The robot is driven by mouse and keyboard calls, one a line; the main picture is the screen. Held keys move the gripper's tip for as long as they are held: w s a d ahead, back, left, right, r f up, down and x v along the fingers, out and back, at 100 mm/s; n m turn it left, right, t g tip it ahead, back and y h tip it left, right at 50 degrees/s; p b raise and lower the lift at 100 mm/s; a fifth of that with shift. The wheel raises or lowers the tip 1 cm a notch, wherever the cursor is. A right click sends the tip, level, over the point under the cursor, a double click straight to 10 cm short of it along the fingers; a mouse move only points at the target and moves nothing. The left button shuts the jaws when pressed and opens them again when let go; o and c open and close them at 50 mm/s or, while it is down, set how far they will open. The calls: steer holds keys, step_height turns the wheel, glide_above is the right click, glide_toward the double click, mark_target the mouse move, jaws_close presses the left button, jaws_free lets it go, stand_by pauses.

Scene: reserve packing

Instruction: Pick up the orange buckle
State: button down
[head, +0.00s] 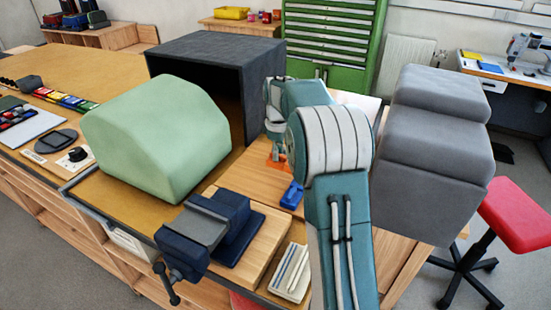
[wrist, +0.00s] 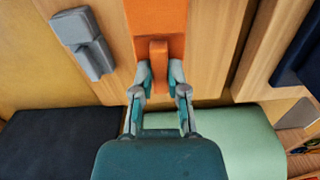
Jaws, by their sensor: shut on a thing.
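The orange buckle (wrist: 160,28) is at the top middle of the wrist view, over a wooden surface, and its upper end runs out of the picture. My gripper (wrist: 161,78) is shut on the narrow orange tab at its near end, one finger on each side. In the head view a little orange (head: 277,163) shows below my gripper, left of my arm, close to the wooden board. My arm hides most of that spot. I cannot tell whether the buckle touches the surface.
A pale green block (head: 158,137) and a dark open box (head: 228,62) stand left of and behind my gripper. A blue vise (head: 212,226) is in front, with a small blue piece (head: 292,195) near it. A grey stepped block (head: 432,155) stands right.

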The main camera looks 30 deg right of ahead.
mark_target(281, 165)
steer(key=s+r, duration=0.2)
steer(key=r, duration=0.1)
steer(key=shift+s+a+r, duration=0.15)
steer(key=shift+s+r, duration=0.1)
steer(key=shift+s, duration=0.15)
steer(key=s+a+r, duration=0.1)
steer(key=s+r, duration=0.3)
steer(key=s, duration=0.5)
